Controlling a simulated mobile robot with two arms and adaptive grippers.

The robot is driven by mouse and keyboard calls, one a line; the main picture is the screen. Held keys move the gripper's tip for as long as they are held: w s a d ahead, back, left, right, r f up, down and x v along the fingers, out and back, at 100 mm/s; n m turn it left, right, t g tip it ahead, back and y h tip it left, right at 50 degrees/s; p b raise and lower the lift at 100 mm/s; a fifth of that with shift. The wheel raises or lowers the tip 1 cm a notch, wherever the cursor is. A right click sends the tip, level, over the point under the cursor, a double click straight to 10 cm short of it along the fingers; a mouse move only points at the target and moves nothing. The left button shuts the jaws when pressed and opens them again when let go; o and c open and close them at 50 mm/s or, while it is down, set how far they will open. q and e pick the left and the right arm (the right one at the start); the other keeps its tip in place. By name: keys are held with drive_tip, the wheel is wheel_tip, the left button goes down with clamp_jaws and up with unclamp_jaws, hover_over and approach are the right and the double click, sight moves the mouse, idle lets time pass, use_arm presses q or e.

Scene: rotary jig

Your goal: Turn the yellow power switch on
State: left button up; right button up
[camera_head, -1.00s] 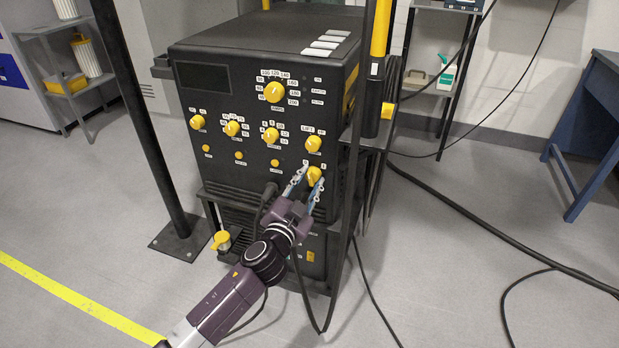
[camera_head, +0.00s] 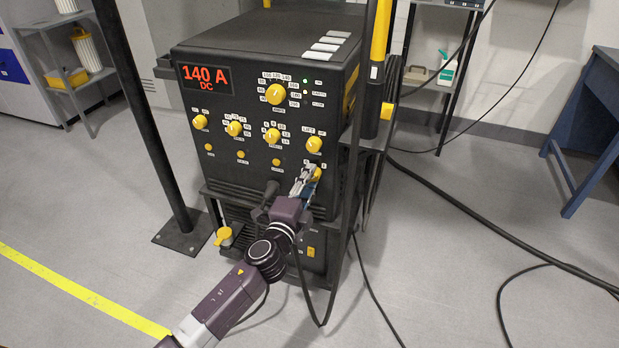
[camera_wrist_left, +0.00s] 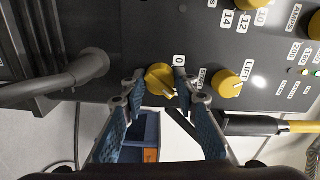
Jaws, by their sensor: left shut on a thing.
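The black welding machine (camera_head: 215,125) stands in its dark frame at the centre of the head view. The yellow power switch (camera_head: 317,174) is at the lower right of the front panel, partly hidden by my left gripper (camera_head: 309,177). In the left wrist view the switch (camera_wrist_left: 160,79) sits between the fingertips of my left gripper (camera_wrist_left: 156,84), which is shut on it. A "0" label shows beside it. My right gripper is not in view.
Several yellow knobs (camera_head: 276,93) are on the panel above the switch. A grey cable plug (camera_wrist_left: 90,64) sits close to the left finger. A dark post (camera_head: 150,140) stands to the left. Black cables (camera_head: 480,205) lie on the floor at the right.

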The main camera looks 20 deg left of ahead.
use_arm(q)
drive_tip(key=shift+m, duration=0.6)
drive_tip(key=shift+o, duration=0.2)
drive_tip(key=shift+f, duration=0.1)
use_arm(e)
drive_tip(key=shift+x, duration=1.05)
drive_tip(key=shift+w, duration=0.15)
use_arm(q)
drive_tip(key=shift+c, duration=0.2)
drive_tip(key=o, duration=1.2)
drive_tip(key=shift+c, duration=0.2)
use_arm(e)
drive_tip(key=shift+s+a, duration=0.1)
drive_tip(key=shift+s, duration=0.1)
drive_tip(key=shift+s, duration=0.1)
use_arm(q)
drive_tip(key=shift+s, duration=0.15)
